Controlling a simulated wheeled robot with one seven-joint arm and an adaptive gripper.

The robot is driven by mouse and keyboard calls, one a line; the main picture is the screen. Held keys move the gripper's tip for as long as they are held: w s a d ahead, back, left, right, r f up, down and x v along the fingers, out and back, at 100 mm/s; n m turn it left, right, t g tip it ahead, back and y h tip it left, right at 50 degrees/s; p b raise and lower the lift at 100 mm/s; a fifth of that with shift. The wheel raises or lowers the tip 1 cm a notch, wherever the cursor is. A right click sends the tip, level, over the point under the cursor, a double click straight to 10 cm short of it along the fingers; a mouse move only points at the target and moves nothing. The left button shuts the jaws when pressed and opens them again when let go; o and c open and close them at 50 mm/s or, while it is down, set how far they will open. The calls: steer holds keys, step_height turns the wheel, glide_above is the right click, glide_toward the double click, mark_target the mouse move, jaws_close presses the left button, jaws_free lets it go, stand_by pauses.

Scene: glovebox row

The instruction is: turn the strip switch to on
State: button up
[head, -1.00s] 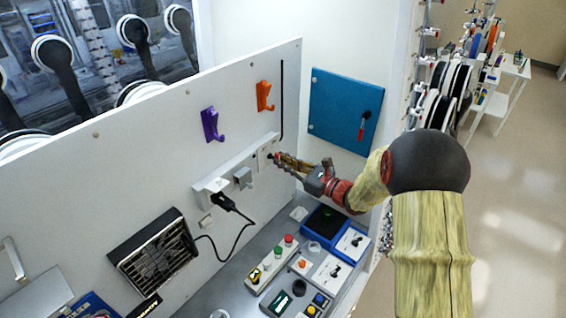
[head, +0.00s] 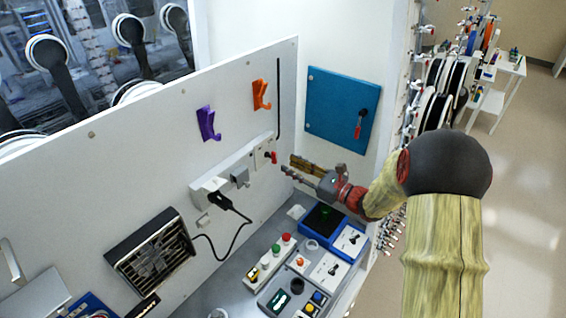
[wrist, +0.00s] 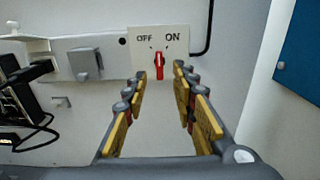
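The power strip (head: 222,174) is a long white bar on the white panel. At its right end is the switch plate (wrist: 145,42), marked OFF at left and ON at right. Its red knob (wrist: 159,66) stands close to vertical below the labels; which label it points at I cannot tell. The knob also shows in the head view (head: 273,157). My gripper (head: 289,169) is open and empty, a short way out from the knob. In the wrist view its fingers (wrist: 160,76) lie to either side of the knob, apart from it.
A black plug (head: 222,201) sits in the strip beside a grey socket cover (wrist: 85,63). Purple (head: 208,123) and orange (head: 260,95) hooks are above. A blue panel (head: 342,105) with a red-handled switch is at right. Button boxes (head: 270,262) cover the bench below.

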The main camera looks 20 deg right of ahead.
steer(key=v, duration=0.6)
steer(key=shift+s, duration=0.25)
steer(key=shift+d, duration=0.15)
